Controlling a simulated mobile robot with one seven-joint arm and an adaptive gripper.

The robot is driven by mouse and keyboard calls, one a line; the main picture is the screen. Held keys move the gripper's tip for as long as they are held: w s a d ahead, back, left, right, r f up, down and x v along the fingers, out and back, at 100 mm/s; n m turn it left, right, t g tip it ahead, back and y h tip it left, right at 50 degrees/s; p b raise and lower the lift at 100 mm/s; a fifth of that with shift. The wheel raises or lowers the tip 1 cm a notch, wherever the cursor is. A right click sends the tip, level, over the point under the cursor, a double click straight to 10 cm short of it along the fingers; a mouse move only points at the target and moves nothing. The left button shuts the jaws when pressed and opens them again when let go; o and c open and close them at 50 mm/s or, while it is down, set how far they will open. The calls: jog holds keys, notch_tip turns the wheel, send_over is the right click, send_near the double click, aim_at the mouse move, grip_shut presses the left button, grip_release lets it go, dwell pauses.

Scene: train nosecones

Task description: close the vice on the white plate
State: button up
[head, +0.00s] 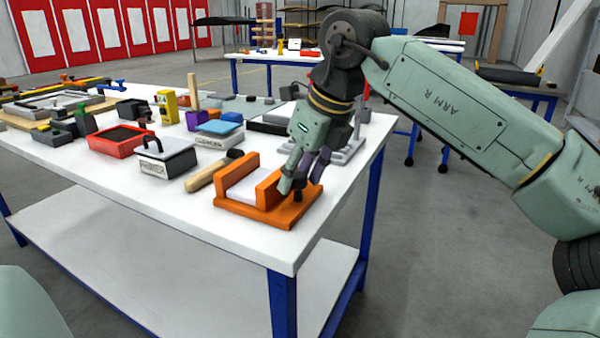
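The orange vice (231,208) stands at the front right corner of the white table, with two upright jaws. The white plate (243,190) lies between the jaws; a gap shows between it and at least part of the jaws. My gripper (301,184) points down at the right end of the vice, beside the right jaw. Its two fingers are apart, one on each side of a small dark post or handle (298,196) on the vice. I cannot tell whether the fingers touch that dark part, which is partly hidden.
A mallet with a wooden handle (207,176) lies just left of the vice. A white and black box (166,160), a red tray (122,140) and a blue-topped box (219,130) stand further left. A grey metal fixture (346,150) is behind my gripper. The table's front edge is close to the vice.

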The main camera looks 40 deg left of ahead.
jog(key=v, duration=1.2)
dwell(0.5)
